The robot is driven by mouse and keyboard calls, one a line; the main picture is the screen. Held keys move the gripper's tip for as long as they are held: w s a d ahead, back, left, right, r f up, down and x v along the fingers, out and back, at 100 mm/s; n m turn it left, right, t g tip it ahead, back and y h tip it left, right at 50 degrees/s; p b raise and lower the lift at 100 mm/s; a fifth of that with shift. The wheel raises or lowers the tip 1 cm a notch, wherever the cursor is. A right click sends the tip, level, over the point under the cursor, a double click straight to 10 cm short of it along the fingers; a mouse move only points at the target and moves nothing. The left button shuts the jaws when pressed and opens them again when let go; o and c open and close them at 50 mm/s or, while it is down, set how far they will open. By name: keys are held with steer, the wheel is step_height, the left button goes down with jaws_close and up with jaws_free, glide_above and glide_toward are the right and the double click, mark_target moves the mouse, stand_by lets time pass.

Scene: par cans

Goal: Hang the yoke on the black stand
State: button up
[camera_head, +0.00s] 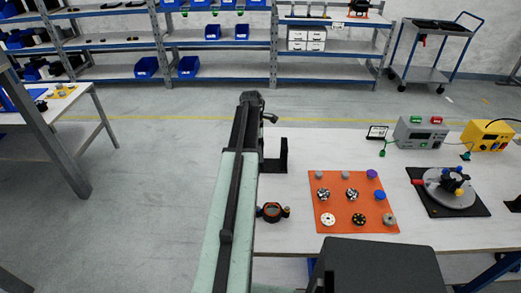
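The black stand (283,152) is on the near-left part of the white table, with an upright part and a flat foot. Nothing is visibly hung on it, though my arm lies close to its left side. A small dark reddish ring with knobs at both sides (272,211), which may be the yoke, lies on the table near its left edge, in front of the stand. My arm reaches forward, left of both. My gripper (269,118) is small and dark at the far end of the arm, beyond the stand. Its fingers are too unclear to read.
An orange mat (350,203) with several small round parts lies right of the ring. A turntable fixture (449,187), a grey box (420,133) and a yellow box (488,135) stand further right. Shelves and a cart (432,50) are behind. Floor left of my arm is open.

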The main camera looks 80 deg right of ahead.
steer(key=o, duration=0.4)
steer(key=r+p, duration=0.5)
steer(key=w+r+p, duration=0.1)
steer(key=r+p, duration=0.2)
steer(key=shift+w+a, duration=0.1)
steer(key=shift+f, duration=0.1)
